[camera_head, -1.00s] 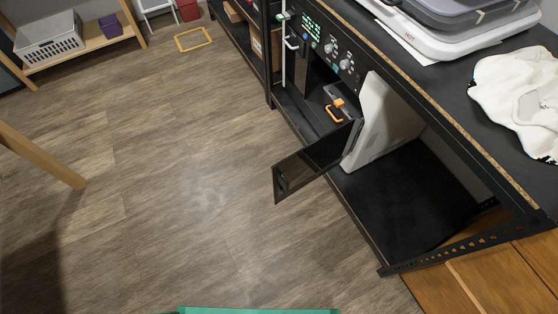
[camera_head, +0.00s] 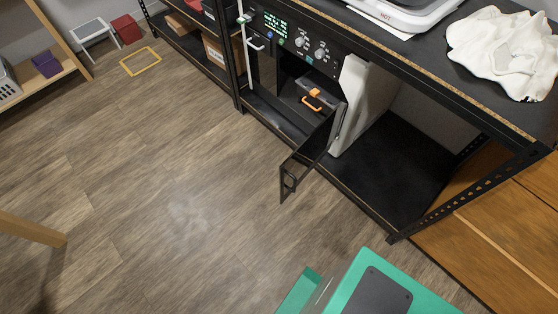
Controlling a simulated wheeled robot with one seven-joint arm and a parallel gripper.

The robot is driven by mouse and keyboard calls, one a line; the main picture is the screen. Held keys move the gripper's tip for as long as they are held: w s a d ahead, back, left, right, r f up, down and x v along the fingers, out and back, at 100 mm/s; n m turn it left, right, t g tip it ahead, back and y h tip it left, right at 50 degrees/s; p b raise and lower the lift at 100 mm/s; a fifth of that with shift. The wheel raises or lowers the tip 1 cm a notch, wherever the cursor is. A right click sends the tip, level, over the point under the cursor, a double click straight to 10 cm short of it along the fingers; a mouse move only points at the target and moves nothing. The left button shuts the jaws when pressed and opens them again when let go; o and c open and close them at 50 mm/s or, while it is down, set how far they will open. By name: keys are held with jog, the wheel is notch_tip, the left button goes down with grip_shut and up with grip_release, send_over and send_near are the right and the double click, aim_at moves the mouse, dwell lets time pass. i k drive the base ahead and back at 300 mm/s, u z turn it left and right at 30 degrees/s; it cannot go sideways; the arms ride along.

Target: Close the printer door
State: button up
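The printer (camera_head: 352,90) stands under the black worktop, with a white side and a dark front panel (camera_head: 297,42) of knobs and a lit display. Its dark see-through door (camera_head: 306,158) stands open, swung out over the floor from the printer's right side. A small handle (camera_head: 289,180) is on the door's free edge. Inside the printer is a grey part with an orange clip (camera_head: 312,100). My gripper is not in view. A green and grey part (camera_head: 372,290) at the bottom edge looks like my own body, well apart from the door.
The worktop (camera_head: 430,62) carries a white cloth (camera_head: 503,50) and a white machine (camera_head: 405,12). An empty black shelf (camera_head: 390,170) lies right of the printer. A wooden leg (camera_head: 32,229) stands at left. The wood floor (camera_head: 150,170) before the door is clear.

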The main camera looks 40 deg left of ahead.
aim_at(307, 155)
jog(key=u, duration=1.2)
jog(key=i, duration=0.55)
jog(key=z, duration=0.1)
jog(key=k, duration=0.5)
jog(key=u, duration=0.05)
